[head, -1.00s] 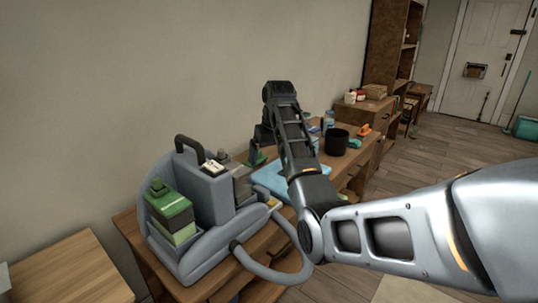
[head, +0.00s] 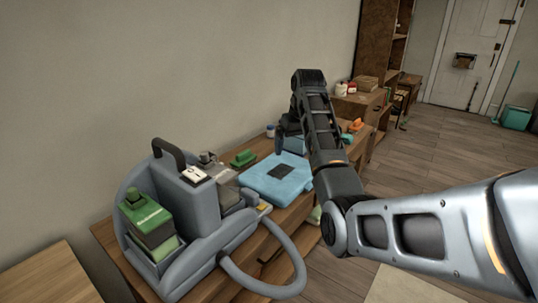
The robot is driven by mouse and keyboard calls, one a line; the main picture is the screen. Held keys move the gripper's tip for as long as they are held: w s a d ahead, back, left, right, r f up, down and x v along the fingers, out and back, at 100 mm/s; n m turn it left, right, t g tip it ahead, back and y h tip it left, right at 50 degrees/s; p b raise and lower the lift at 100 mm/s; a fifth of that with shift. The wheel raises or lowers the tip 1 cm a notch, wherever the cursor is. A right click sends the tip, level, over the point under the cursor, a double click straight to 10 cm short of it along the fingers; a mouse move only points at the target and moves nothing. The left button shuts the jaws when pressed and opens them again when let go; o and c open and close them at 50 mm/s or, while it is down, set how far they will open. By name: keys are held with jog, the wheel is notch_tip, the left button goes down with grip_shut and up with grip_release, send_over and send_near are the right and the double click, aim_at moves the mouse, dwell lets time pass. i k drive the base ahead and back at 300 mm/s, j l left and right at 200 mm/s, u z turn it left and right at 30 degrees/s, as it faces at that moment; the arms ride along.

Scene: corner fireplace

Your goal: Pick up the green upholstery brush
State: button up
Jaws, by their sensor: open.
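A green brush-like block (head: 243,158), which looks like the upholstery brush, lies on the wooden table (head: 262,148) near the wall, behind the grey cleaning machine. It is in plain view in the head view. My gripper (head: 280,146) is dark, points down and is seen small, partly hidden by my arm. It is open and empty, to the right of the green block and apart from it, beyond the blue folded cloth.
The grey cleaning machine (head: 205,205) with a green tank (head: 148,218) and a looping hose (head: 300,268) fills the near table end. A blue cloth (head: 268,188) with a dark patch lies mid-table. A small jar (head: 270,130) stands beyond. Orange items (head: 355,126) sit farther right.

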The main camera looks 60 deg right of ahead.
aim_at(245, 156)
jog(key=z, duration=0.95)
